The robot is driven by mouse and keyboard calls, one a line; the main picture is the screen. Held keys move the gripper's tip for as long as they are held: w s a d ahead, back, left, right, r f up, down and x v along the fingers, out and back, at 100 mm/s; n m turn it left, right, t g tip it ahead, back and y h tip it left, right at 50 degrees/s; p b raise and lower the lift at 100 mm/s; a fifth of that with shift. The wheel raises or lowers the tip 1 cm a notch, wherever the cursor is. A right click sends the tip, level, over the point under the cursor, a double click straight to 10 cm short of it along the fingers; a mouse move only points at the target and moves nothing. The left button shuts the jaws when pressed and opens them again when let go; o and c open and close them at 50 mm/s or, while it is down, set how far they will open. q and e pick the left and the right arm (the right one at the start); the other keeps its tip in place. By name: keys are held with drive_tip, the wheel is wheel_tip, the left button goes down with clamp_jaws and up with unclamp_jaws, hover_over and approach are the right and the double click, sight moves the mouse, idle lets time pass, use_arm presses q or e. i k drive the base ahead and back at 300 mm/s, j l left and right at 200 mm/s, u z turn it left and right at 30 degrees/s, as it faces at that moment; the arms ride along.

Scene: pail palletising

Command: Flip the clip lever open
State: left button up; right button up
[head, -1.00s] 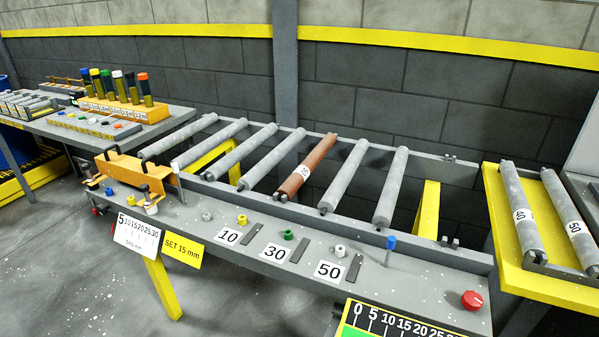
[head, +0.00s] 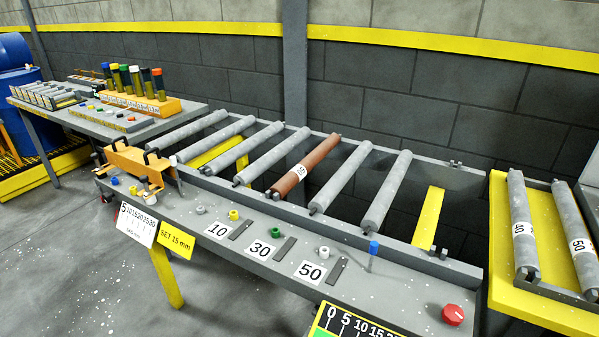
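Neither of my grippers is in view. A roller conveyor frame (head: 340,226) runs across the middle, carrying several grey rollers and one brown roller (head: 303,166). At its left end is an orange bracket (head: 128,158) with black looped handles (head: 152,153). Small grey clip-like fittings stand on the far rail (head: 455,164) and near rail (head: 438,252) at the right. A blue-topped peg (head: 374,247) stands on the front ledge. I cannot tell which of these parts is the clip lever, or whether it is open.
The front ledge also holds small coloured caps, labels 10, 30 and 50, and a red knob (head: 453,314). A yellow rack (head: 548,307) with two grey rollers stands at the right. A side table (head: 60,118) with coloured-top tubes is at the back left.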

sight(373, 246)
drive_tip(key=i+j, duration=0.1)
drive_tip(key=j, duration=0.15)
drive_tip(key=i+j, duration=0.1)
drive_tip(key=j, duration=0.15)
drive_tip(key=i+j+z, duration=0.15)
drive_tip(key=j, duration=0.2)
drive_tip(key=j+z, duration=0.15)
drive_tip(key=j, duration=0.15)
drive_tip(key=z, duration=1.7)
